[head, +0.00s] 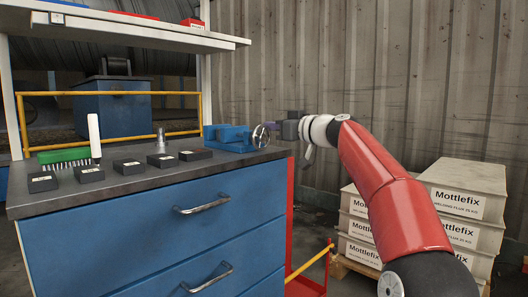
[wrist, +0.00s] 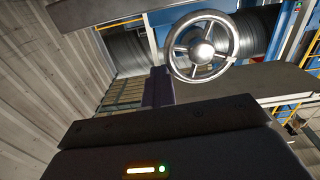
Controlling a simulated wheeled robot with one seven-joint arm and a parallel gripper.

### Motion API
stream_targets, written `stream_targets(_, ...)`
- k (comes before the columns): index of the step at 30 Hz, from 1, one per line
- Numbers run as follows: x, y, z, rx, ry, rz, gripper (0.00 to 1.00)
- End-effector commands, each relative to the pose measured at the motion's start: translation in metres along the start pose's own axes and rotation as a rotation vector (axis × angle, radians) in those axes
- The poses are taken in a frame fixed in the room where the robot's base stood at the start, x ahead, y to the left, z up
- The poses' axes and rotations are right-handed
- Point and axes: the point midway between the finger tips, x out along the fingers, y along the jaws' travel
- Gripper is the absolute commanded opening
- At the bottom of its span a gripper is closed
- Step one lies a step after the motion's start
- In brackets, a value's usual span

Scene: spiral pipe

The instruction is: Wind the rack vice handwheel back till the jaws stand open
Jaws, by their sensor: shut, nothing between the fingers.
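The blue rack vice (head: 230,139) stands at the right end of the dark bench top. Its round metal handwheel (head: 260,137) faces right, toward my gripper (head: 273,126). In the wrist view the spoked handwheel (wrist: 202,46), with its domed hub, is large at the top centre. My gripper's fingers (wrist: 157,82) are shut and empty, just left of and below the wheel's rim in that view. A small gap seems to lie between fingers and rim, but I cannot be sure that they are apart. The vice jaws are too small to tell how far they stand open.
Stacked Mottlefix boxes (head: 462,205) stand at the right.

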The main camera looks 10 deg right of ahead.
Motion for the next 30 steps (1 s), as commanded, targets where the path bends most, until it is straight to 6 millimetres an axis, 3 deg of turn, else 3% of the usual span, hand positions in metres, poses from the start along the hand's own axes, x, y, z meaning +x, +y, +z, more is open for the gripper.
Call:
stream_targets(6, 0.001, -0.025, -0.013, -0.363, -0.001, -0.016, 0.0)
stream_targets(19, 0.001, -0.061, -0.033, -1.082, 0.002, -0.013, 0.0)
stream_targets(24, 0.0, -0.067, -0.037, -1.203, 0.003, -0.011, 0.0)
stream_targets(30, 0.0, -0.066, -0.037, -1.206, 0.003, -0.01, 0.0)
